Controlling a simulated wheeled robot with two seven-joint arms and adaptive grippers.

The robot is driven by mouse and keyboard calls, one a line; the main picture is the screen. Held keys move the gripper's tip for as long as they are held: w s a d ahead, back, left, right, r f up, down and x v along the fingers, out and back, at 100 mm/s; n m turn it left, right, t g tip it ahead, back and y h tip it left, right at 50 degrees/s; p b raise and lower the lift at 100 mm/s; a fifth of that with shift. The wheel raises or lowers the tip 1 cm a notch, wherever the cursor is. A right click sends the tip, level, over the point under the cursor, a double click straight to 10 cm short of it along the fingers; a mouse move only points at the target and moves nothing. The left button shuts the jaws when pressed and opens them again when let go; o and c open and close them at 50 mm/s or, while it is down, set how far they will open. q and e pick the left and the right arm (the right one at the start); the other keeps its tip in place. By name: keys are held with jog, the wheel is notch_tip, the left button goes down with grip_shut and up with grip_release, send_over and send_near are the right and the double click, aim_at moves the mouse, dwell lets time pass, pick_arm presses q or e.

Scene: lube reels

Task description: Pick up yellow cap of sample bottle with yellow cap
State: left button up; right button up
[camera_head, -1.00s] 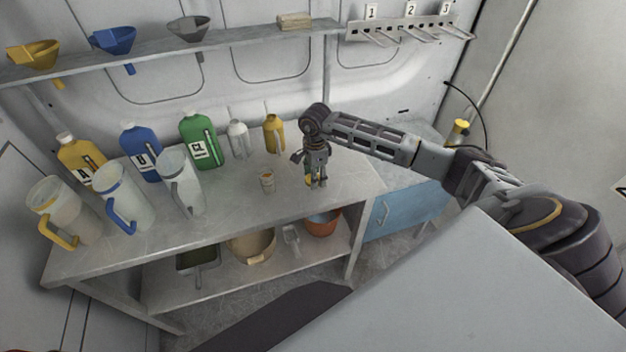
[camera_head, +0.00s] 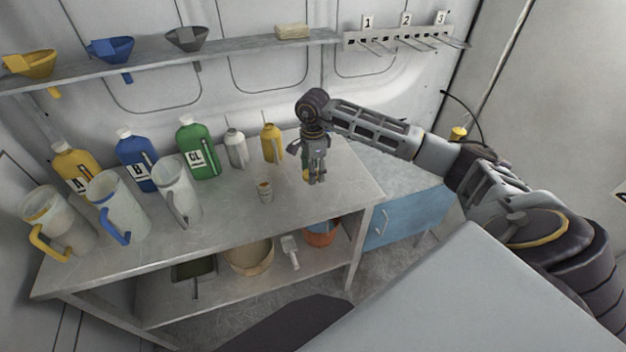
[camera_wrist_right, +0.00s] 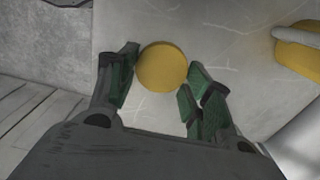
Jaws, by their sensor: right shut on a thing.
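The round yellow cap (camera_wrist_right: 161,66) is seen from above in the right wrist view, between the green-padded fingers of my right gripper (camera_wrist_right: 160,82). The gripper is shut on it. In the head view my right gripper (camera_head: 316,178) points down over the right part of the workbench. A sliver of yellow (camera_head: 306,174) shows at its fingers. The bottle body under the cap is hidden, so I cannot tell whether cap and bottle are apart. My left gripper is not in view.
A yellow bottle (camera_head: 270,143), a grey bottle (camera_head: 235,148) and a green jug (camera_head: 198,150) stand behind. A blue cabinet (camera_head: 405,215) is at the right.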

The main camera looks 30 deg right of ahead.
jog(key=shift+r, duration=1.75)
jog(key=shift+s, duration=0.1)
